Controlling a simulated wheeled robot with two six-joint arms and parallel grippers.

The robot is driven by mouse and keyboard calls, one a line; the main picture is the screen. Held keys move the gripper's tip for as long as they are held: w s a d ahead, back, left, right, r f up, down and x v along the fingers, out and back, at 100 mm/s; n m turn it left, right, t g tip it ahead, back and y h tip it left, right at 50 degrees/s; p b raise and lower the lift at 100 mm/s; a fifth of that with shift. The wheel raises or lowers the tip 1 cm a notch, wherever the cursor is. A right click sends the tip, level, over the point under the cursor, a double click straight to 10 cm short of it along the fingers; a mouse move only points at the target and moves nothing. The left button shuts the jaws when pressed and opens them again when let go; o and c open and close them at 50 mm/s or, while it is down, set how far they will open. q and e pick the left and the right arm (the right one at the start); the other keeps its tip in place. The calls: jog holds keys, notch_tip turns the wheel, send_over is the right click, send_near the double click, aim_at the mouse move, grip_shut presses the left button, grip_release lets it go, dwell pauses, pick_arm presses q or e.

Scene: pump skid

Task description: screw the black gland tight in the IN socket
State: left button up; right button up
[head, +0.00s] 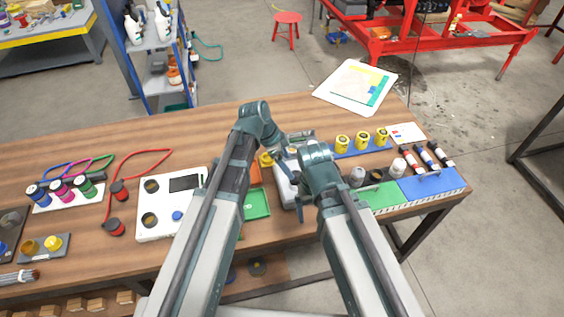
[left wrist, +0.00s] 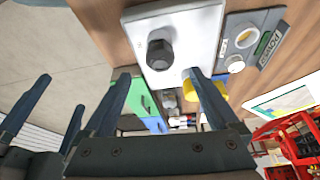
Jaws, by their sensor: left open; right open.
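A black gland (left wrist: 160,54) with a hexagonal body stands at a hole in the top of a white box (left wrist: 192,22) in the left wrist view. Its thread and seating are hidden, and I cannot read a socket label. In the head view the white box (head: 284,184) is mostly hidden behind my arms. My left gripper (left wrist: 160,76) is open and empty, with the gland just beyond and between its fingertips, apart from them. In the head view the left gripper (head: 295,141) is over the box's far side. My right gripper (head: 291,186) is open, lower, over the near side.
A green tray (head: 257,204) lies left of the box, and green and blue mats (head: 432,184) lie right. Yellow cylinders (head: 362,138) stand on a blue strip behind. A white panel (head: 160,222) is further left.

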aim_at(294, 173)
pick_arm(q)
jog(key=b+x, duration=0.6)
jog(key=x, duration=0.2)
pick_arm(e)
notch_tip(294, 173, down, 7)
jog(key=shift+f, duration=0.2)
pick_arm(q)
jog(key=c, duration=1.3)
jog(key=o, duration=1.3)
jog(key=shift+r, duration=0.15)
pick_arm(e)
jog(key=shift+r, duration=0.15)
notch_tip(294, 173, up, 12)
jog(key=p, duration=1.1)
jog(key=shift+f+p, duration=0.25)
jog(key=shift+p, duration=0.05)
pick_arm(q)
jog(key=p+v, duration=0.1)
jog(key=v, duration=1.2)
jog(key=shift+a+r, duration=0.15)
jog(key=shift+r, duration=0.15)
pick_arm(e)
jog(key=shift+r, duration=0.55)
